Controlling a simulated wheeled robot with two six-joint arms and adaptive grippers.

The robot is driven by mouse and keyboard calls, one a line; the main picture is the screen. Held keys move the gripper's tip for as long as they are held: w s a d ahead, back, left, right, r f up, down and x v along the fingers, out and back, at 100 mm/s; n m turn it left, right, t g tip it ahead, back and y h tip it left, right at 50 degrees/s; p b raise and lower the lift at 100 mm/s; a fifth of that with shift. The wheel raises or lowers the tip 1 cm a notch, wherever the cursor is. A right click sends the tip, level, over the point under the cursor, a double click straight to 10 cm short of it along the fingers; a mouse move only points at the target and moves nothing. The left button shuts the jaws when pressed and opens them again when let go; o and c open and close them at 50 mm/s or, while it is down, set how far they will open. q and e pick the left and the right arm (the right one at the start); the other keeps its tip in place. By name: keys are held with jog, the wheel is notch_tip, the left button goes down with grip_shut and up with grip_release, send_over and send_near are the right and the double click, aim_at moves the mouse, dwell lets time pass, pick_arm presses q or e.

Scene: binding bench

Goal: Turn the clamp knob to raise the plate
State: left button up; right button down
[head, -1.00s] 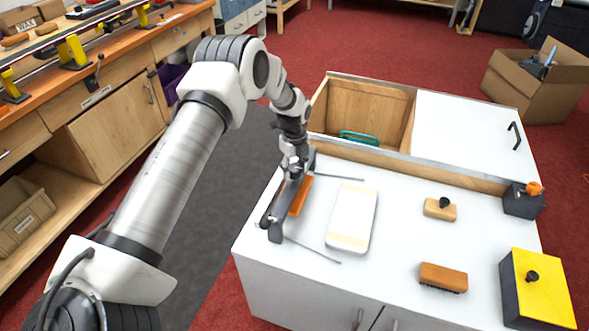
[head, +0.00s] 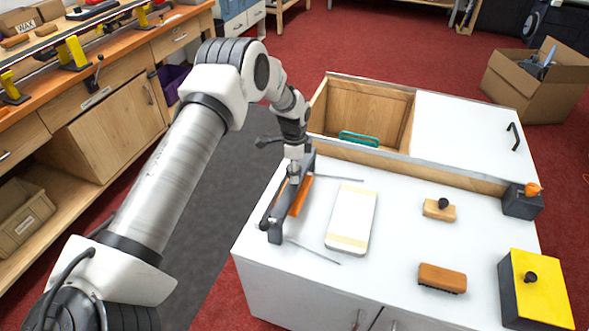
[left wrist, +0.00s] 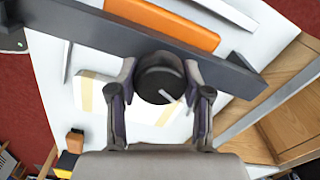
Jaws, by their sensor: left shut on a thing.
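The clamp (head: 275,233) stands at the left end of the white bench top, a dark grey bar over an orange plate (head: 300,197). The orange plate also shows in the left wrist view (left wrist: 165,22). My left gripper (head: 294,163) is above the clamp's far part. In the left wrist view, its two fingers (left wrist: 160,85) are shut on the round black clamp knob (left wrist: 158,76), one on each side. A pale line marks the knob's top. Any gap under the orange plate is hard to see. My right gripper is not in view.
A white block with cream bands (head: 352,215) lies right of the clamp. A wooden block with a black knob (head: 440,210), a brush (head: 442,278), a yellow-topped box (head: 545,285) and a dark box with an orange knob (head: 522,203) stand farther right. An open compartment (head: 365,107) lies behind.

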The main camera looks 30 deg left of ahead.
pick_arm(q)
jog(key=n, duration=0.4)
jog(key=shift+s+f+n+p, duration=0.25)
jog(key=shift+s+n+p, duration=0.05)
jog(key=shift+p, duration=0.05)
jog(key=n, duration=0.4)
jog(key=shift+n+p, duration=0.3)
jog(key=shift+p, duration=0.05)
jog(key=n+p, duration=0.1)
jog(key=n, duration=0.3)
jog(key=shift+n, duration=0.3)
jog(key=shift+n+p, duration=0.35)
jog(key=shift+n, duration=1.95)
jog(key=shift+r, duration=0.1)
